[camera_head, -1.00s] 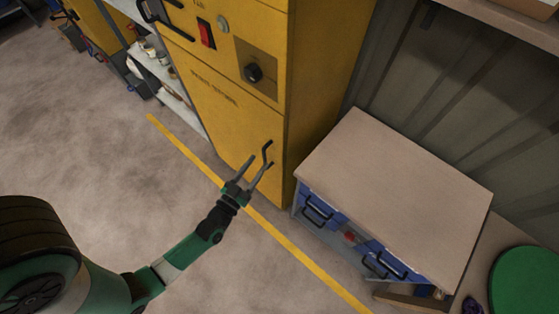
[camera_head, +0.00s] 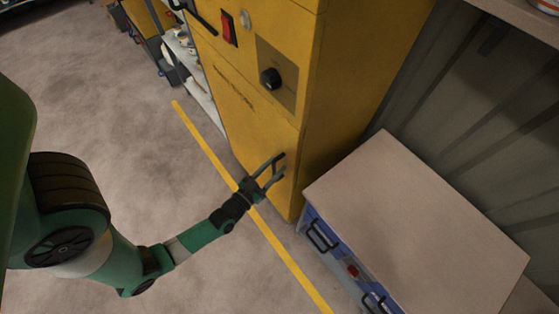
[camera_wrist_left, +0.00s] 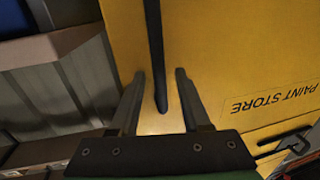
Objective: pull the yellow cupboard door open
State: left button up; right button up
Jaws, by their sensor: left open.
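The yellow cupboard (camera_head: 345,80) stands upright, with a lower yellow door (camera_head: 245,125) that looks shut. In the left wrist view the yellow door (camera_wrist_left: 225,45) fills much of the picture and carries the words PAINT STORE. A dark bar handle (camera_wrist_left: 155,45) runs down from the top edge and ends between my fingers. My left gripper (camera_head: 279,164) is at the door's lower right part, by its handle. In the wrist view the left gripper (camera_wrist_left: 159,76) is open, one finger on each side of the handle, with gaps showing. My right gripper is in neither view.
A low cabinet (camera_head: 400,215) with a beige top and blue drawers stands just right of the cupboard. A yellow line (camera_head: 205,150) crosses the floor in front. Shelves (camera_head: 190,60) stand left of the cupboard. The floor at the left is clear.

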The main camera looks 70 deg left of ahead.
pick_arm(q)
jog(key=shift+w+a, duration=0.1)
jog(key=shift+w, duration=0.1)
jog(key=shift+s, duration=0.15)
jog(key=shift+c, duration=0.4)
grip_shut()
dwell(0.8)
